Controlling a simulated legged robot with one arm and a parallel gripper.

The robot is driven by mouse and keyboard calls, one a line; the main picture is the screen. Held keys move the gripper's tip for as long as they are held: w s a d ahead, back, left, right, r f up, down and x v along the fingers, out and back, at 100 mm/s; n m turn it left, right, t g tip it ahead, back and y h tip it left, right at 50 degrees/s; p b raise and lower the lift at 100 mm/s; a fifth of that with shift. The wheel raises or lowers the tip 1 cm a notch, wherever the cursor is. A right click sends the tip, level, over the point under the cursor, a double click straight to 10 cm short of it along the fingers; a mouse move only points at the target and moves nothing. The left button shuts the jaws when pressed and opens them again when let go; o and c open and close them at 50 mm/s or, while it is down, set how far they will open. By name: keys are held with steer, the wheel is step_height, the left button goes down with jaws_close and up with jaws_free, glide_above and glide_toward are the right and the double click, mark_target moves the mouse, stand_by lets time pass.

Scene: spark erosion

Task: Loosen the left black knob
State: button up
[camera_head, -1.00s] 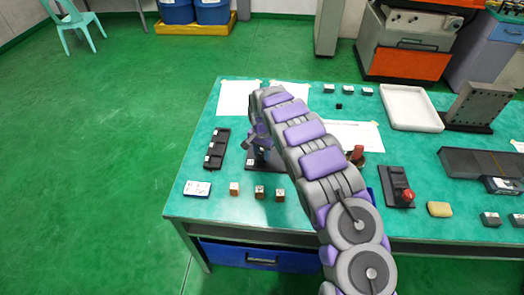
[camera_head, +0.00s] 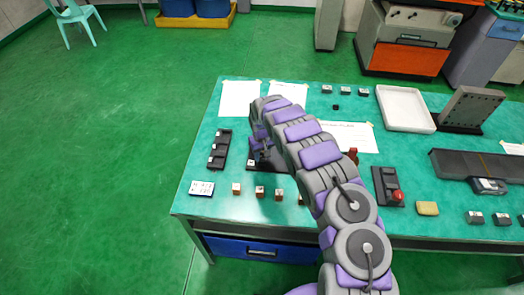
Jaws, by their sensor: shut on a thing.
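A dark fixture (camera_head: 265,164) stands on the green table's left half, under the end of my arm. My gripper (camera_head: 261,146) is small and dark in the view, low over this fixture and partly covered by my arm. It is shut on a black part at the fixture's top, which I take to be the left black knob. The jaws and the knob blend together, so the exact grip and the knob's turn cannot be made out.
A black tray (camera_head: 219,150) lies left of the fixture, with small wooden blocks (camera_head: 259,192) and a white label card (camera_head: 201,189) in front. A red-knobbed device (camera_head: 389,187) stands to the right. Papers (camera_head: 240,98) and a white tray (camera_head: 405,108) lie behind. Floor at left is clear.

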mark_target(262, 155)
steer(key=n+p, duration=0.1)
steer(key=n, duration=0.1)
steer(key=n+p, duration=0.1)
steer(key=n, duration=0.1)
steer(key=shift+w+r+n+p, duration=0.1)
steer(key=shift+r+n+p, duration=0.1)
steer(key=shift+n+p, duration=0.1)
steer(key=n+p, duration=0.1)
steer(key=n, duration=0.1)
steer(key=shift+f+n, duration=0.1)
steer(key=shift+n, duration=0.2)
steer(key=shift+n+p, duration=0.55)
steer(key=shift+n, duration=0.85)
steer(key=o, duration=1)
steer(key=shift+o, duration=0.2)
step_height(262, 155, up, 17)
steer(key=shift+a+p, duration=0.15)
steer(key=shift+p, duration=0.3)
